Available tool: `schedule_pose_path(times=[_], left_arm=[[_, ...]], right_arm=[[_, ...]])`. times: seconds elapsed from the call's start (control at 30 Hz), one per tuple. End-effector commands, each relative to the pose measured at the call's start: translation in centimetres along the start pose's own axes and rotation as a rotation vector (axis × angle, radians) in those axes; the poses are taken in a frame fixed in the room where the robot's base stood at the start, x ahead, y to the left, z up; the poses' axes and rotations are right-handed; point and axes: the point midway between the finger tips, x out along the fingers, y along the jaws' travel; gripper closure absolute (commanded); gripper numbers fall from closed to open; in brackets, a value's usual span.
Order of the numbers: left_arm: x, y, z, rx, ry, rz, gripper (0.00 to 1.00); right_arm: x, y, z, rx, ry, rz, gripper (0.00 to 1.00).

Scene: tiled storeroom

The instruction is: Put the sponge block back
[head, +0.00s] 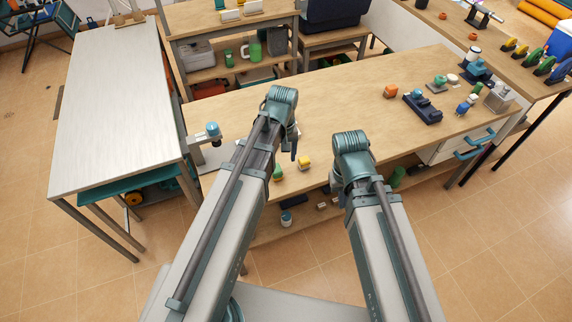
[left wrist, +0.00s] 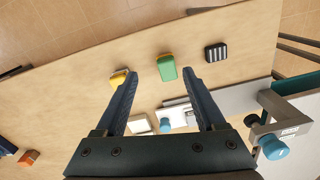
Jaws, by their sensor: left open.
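In the left wrist view, a green block with a yellowish edge (left wrist: 167,68) lies on the wooden bench just beyond my fingertips; it looks most like the sponge block, but I cannot be sure. A yellow block (left wrist: 119,77) lies beside it, partly behind one finger, and a dark striped block (left wrist: 216,52) lies on its other side. The green block (head: 278,172) and yellow block (head: 305,163) also show near the bench's front edge in the head view. My left gripper (left wrist: 160,75) is open and empty above the bench. My right gripper is hidden behind its arm.
Small white items (left wrist: 172,117) show between my left fingers. The bench's middle is clear.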

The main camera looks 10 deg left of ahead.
Motion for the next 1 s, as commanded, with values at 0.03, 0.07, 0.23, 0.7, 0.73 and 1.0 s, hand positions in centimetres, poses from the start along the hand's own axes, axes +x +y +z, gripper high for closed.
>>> schedule_pose_path(times=[0.03,0.07,0.23,0.7,0.73,1.0], left_arm=[[0.0,0.6,3.5,0.125,0.0,-0.015,0.28],[0.0,1.0,4.9,0.2,-0.001,-0.024,0.28],[-0.1,2.0,11.5,0.564,-0.007,-0.069,0.28],[-0.2,2.4,13.9,0.746,-0.013,-0.093,0.28],[-0.2,2.4,13.9,0.746,-0.013,-0.093,0.28],[-0.2,2.4,13.9,0.745,-0.013,-0.092,0.28]], right_arm=[[0.0,0.0,0.0,0.0,0.0,0.0,1.0],[0.0,0.0,0.0,0.0,0.0,0.0,1.0],[0.0,0.0,0.0,0.0,0.0,0.0,1.0],[0.0,0.0,0.0,0.0,0.0,0.0,1.0],[0.0,0.0,0.0,0.0,0.0,0.0,1.0],[0.0,0.0,0.0,0.0,0.0,0.0,1.0]])
